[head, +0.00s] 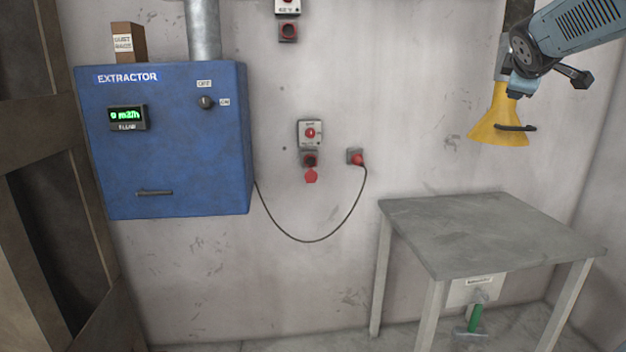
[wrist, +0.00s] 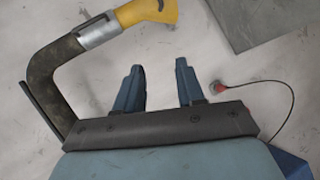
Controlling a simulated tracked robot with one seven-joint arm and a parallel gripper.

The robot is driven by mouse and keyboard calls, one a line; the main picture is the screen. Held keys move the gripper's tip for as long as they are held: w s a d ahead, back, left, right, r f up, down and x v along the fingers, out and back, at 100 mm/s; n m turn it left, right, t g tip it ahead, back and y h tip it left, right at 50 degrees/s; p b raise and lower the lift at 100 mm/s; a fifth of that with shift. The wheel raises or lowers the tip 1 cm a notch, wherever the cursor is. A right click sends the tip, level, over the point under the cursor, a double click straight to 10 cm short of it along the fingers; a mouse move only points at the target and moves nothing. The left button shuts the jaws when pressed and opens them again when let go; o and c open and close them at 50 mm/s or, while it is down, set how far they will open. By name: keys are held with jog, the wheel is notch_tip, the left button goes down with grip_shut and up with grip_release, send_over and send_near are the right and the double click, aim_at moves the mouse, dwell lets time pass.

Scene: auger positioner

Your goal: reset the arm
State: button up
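My gripper (wrist: 158,66) shows in the wrist view with its two blue fingers apart. Only bare wall shows between them, so it is open and empty. In the head view a pale blue-grey part of my arm (head: 585,30) reaches in from the top right; I cannot pick out the fingers there. It overlaps the pipe above the yellow hood (head: 497,118). In the wrist view the hood (wrist: 148,12) is at the top, on a dark bent hose (wrist: 50,75) left of the fingers. I cannot tell whether arm and hood touch.
A blue extractor box (head: 170,180) hangs on the left wall; its display (head: 127,117) reads 0 m3/h. Its cable runs to a red plug (head: 357,157). A grey table (head: 480,225) stands at right, its top bare. Wooden framing (head: 30,180) edges the left.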

jog(key=s+a+f+m+g+y, duration=0.3)
jog(key=s+a+f+m, duration=0.2)
jog(key=s+a+f, duration=0.5)
jog(key=s+a+f+m+g+y, duration=0.3)
jog(key=s+a+f+m, duration=0.2)
jog(key=s+a+f, duration=0.5)
jog(key=s+f, duration=0.2)
jog(key=s, duration=0.3)
jog(key=shift+a+f+g, duration=0.3)
jog(key=shift+a+f, duration=0.1)
